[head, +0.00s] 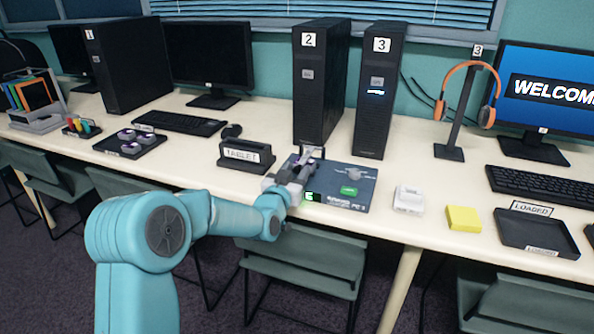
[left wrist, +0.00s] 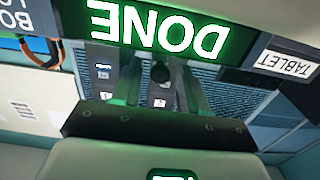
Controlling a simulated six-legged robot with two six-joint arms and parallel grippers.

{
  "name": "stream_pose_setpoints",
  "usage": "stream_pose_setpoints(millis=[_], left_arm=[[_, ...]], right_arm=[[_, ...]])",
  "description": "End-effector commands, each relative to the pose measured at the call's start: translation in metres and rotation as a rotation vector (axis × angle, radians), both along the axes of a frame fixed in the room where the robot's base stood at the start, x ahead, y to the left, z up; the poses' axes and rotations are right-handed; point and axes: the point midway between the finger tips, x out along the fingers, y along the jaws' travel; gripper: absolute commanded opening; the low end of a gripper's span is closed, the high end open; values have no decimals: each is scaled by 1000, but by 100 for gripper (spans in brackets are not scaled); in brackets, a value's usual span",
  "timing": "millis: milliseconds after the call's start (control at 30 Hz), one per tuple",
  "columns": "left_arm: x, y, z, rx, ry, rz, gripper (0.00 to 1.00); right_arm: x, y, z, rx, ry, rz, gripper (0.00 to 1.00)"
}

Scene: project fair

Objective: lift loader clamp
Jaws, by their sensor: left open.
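A dark blue board (head: 343,202) with printed lettering and a green patch (head: 349,190) lies flat on the table in front of the towers. My left gripper (head: 304,170) is over the board's left part, open. A pale grey piece shows right around its fingers; I cannot tell clamp from gripper there, so the loader clamp is not clearly made out. A small grey part (head: 355,174) stands on the board's right side. In the left wrist view my open fingers (left wrist: 160,78) point towards a lit green DONE display (left wrist: 160,28), seen upside down. My right gripper is not in view.
A TABLET stand (head: 246,157) is just left of the board. Black towers 2 (head: 318,95) and 3 (head: 379,100) stand behind it. A white block (head: 408,199), a yellow block (head: 463,218) and a LOADED tray (head: 535,232) lie to the right.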

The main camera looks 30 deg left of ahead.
Motion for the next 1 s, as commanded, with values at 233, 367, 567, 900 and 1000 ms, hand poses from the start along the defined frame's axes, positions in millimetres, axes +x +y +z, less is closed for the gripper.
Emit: stream_pose_setpoints(millis=[233,367,567,900,1000], left_arm=[[13,3,0,0,-1,0,43],[13,3,0,0,0,0,43],[13,3,0,0,0,0,4],[13,3,6,-4,17,-1,0],[13,3,12,-11,44,-1,0]], right_arm=[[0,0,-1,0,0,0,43],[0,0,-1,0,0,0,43],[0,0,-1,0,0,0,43],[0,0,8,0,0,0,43],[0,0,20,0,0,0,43]])
